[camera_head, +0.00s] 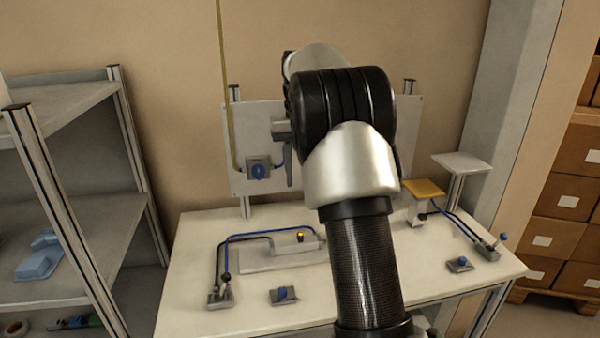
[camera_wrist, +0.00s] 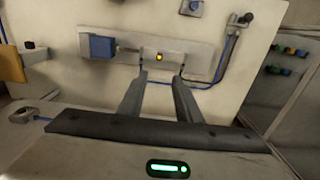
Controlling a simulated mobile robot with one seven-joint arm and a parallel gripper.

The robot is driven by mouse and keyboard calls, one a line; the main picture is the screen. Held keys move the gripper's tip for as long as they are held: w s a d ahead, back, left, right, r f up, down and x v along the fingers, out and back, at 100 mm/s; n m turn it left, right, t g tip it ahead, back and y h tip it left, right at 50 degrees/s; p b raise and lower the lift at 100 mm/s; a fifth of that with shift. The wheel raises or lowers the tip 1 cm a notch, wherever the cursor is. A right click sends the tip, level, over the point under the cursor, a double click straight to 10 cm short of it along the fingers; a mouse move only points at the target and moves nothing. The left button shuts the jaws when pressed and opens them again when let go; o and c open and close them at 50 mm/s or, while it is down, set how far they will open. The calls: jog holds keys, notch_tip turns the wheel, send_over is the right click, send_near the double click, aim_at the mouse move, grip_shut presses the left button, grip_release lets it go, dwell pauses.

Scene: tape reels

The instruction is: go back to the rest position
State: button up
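My gripper (camera_wrist: 160,80) shows in the wrist view with its two dark fingers spread apart and nothing between them. In the head view my arm rises over the table and only a grey part of the gripper shows to its left, above the white table (camera_head: 200,250). Beyond the fingertips in the wrist view is a grey plate (camera_wrist: 200,57) with a yellow light (camera_wrist: 159,57) and a blue block (camera_wrist: 101,46). The same plate (camera_head: 265,262) lies on the table in the head view, where its right part is hidden by my arm.
An upright panel (camera_head: 240,115) with a blue switch (camera_head: 259,171) stands behind the table. Blue knobs (camera_head: 283,294) and a yellow pad (camera_head: 424,188) are on the table. A shelf rack (camera_head: 70,255) is at left, and cardboard boxes (camera_head: 555,235) are at right.

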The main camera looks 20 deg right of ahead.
dwell(0.3)
jog(key=s+a+r+t+p, duration=0.2)
jog(key=s+a+r, duration=0.35)
jog(key=s, duration=0.25)
jog(key=s+a+r+t+p, duration=0.1)
jog(key=s+a+r+p, duration=0.25)
jog(key=s+r, duration=0.35)
jog(key=s+a+f+n+t+p, duration=0.1)
jog(key=s+a, duration=0.1)
jog(key=s, duration=0.6)
jog(key=s+a+f+n+t+p, duration=0.1)
jog(key=s+a+f, duration=0.1)
jog(key=s, duration=0.6)
jog(key=shift+a+f+t, duration=0.15)
jog(key=shift+a+t, duration=0.15)
jog(key=shift+a, duration=0.55)
jog(key=shift+s+a, duration=0.1)
